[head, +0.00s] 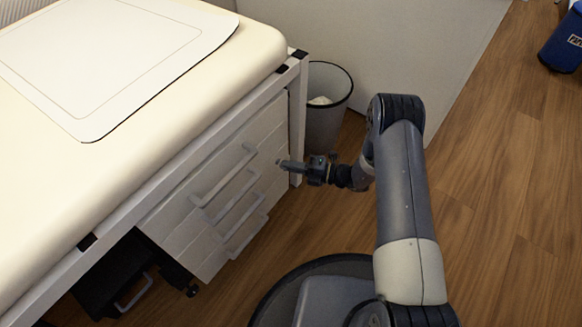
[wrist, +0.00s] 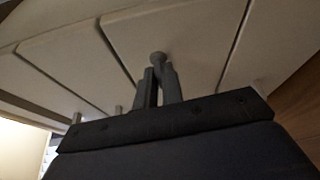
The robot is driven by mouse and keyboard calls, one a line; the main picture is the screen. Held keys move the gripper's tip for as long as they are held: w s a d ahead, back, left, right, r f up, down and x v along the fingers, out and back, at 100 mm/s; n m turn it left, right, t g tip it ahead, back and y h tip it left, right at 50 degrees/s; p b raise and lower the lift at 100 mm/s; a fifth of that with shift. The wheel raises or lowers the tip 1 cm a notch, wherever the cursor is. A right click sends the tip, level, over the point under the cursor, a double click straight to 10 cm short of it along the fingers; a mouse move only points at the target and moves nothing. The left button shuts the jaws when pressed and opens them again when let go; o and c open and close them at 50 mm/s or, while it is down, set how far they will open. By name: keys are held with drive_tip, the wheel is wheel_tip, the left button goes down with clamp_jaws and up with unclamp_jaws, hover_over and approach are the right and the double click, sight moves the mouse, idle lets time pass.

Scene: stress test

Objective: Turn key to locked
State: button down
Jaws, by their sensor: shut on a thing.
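My gripper (head: 288,165) reaches left to the front of the white drawer cabinet (head: 187,232) under the desk. In the wrist view my gripper's fingers (wrist: 158,78) are close together on a small grey key (wrist: 158,58). The key's round end shows just past the fingertips, against the drawer front. The rest of the key is hidden by the fingers. I cannot tell which way the key is turned or whether the lock is locked. In the head view the key is too small to make out.
The cabinet's drawers have bar handles (head: 241,216) sticking out to the left of my gripper. The cream desk top (head: 200,90) overhangs the cabinet. A grey waste bin (head: 325,120) stands behind my gripper.

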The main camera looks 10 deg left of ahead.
drive_tip(key=shift+w+m, duration=0.1)
drive_tip(key=shift+m, duration=0.5)
drive_tip(key=c, duration=1.5)
unclamp_jaws()
drive_tip(key=shift+c, duration=0.2)
drive_tip(key=shift+d, duration=0.1)
drive_tip(key=d+p, duration=0.2)
drive_tip(key=d, duration=0.8)
drive_tip(key=shift+d+p, duration=0.35)
drive_tip(key=shift+a+f, duration=0.15)
drive_tip(key=a+b, duration=0.3)
drive_tip(key=a, duration=0.7)
drive_tip(key=shift+a, duration=0.3)
